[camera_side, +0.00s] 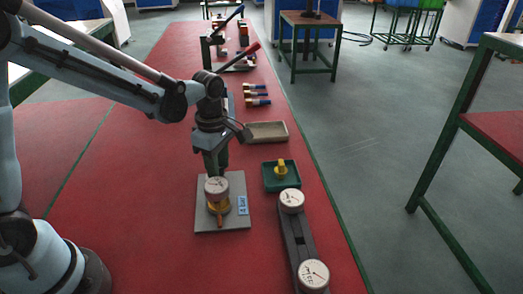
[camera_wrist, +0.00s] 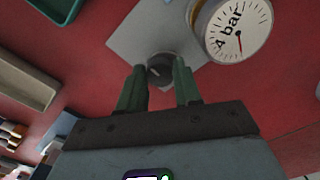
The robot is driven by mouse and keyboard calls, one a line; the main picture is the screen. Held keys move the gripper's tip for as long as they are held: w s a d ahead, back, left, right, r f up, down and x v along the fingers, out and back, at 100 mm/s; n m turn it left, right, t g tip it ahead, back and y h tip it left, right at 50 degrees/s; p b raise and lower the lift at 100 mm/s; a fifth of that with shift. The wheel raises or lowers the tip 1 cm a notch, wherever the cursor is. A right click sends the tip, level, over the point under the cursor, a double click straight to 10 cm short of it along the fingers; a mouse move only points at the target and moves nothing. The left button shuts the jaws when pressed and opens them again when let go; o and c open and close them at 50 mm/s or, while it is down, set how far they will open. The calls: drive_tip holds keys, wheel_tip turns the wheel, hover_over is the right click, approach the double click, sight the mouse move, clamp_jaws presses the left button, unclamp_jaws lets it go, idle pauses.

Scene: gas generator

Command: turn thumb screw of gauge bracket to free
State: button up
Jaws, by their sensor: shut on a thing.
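The gauge bracket stands on a grey plate (camera_side: 238,185) on the red table, with a round white gauge (camera_side: 217,187) over a brass-coloured body (camera_side: 219,206). The gauge face also shows in the wrist view (camera_wrist: 236,30), marked "4 bar". The thumb screw (camera_wrist: 158,70) is a dark round knob beside the gauge in the wrist view. My gripper (camera_wrist: 160,78) has its two green fingers on either side of the knob and is shut on it. In the side view my gripper (camera_side: 214,168) points down just behind the gauge, which hides the knob and fingertips.
A green tray (camera_side: 268,186) with a yellow part (camera_side: 281,167) stands right of the plate. A dark rail with two more gauges (camera_side: 314,274) lies in front right. A beige tray (camera_side: 266,131) and several small tools (camera_side: 257,94) lie behind. The table left of the plate is clear.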

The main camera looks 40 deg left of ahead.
drive_tip(key=o, duration=1)
drive_tip(key=shift+o, duration=0.2)
wheel_tip(320, 180, up, 12)
drive_tip(key=shift+r, duration=0.1)
idle(0.3)
drive_tip(key=s+a+f+m+t, duration=0.1)
drive_tip(key=s+m+t, duration=0.6)
drive_tip(key=m, duration=1.3)
drive_tip(key=shift+s+a+f, duration=0.4)
drive_tip(key=shift+s+f, duration=0.45)
drive_tip(key=shift+s, duration=0.2)
